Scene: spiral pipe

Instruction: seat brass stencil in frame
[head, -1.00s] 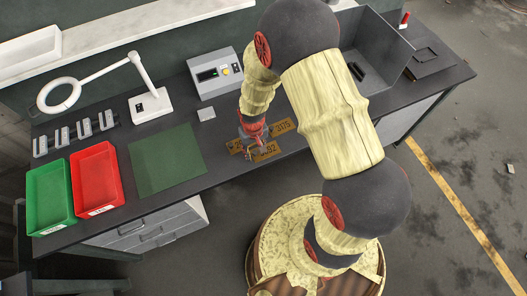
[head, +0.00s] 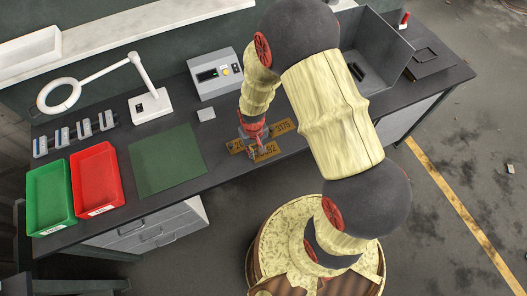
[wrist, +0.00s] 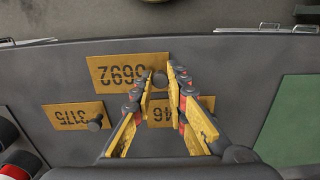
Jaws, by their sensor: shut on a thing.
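Three brass number stencils with dark round knobs lie on the dark bench top. The stencil whose number ends in 692 (head: 267,152) is nearest the front edge; it also shows in the wrist view (wrist: 108,72). The stencil 3175 (head: 281,126) lies behind it to the right, and a third stencil (head: 236,146), partly hidden by my gripper, lies to the left. My gripper (wrist: 160,74) points down, its fingertips closed around the knob (wrist: 159,80) of the 692 stencil. That stencil appears flat on the bench. A dark plate with a rectangular outline (head: 427,55), possibly the frame, lies at the far right.
A green mat (head: 166,160), a red tray (head: 96,178) and a green tray (head: 48,198) are on the left. A grey open-sided box (head: 385,42) is on the right.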

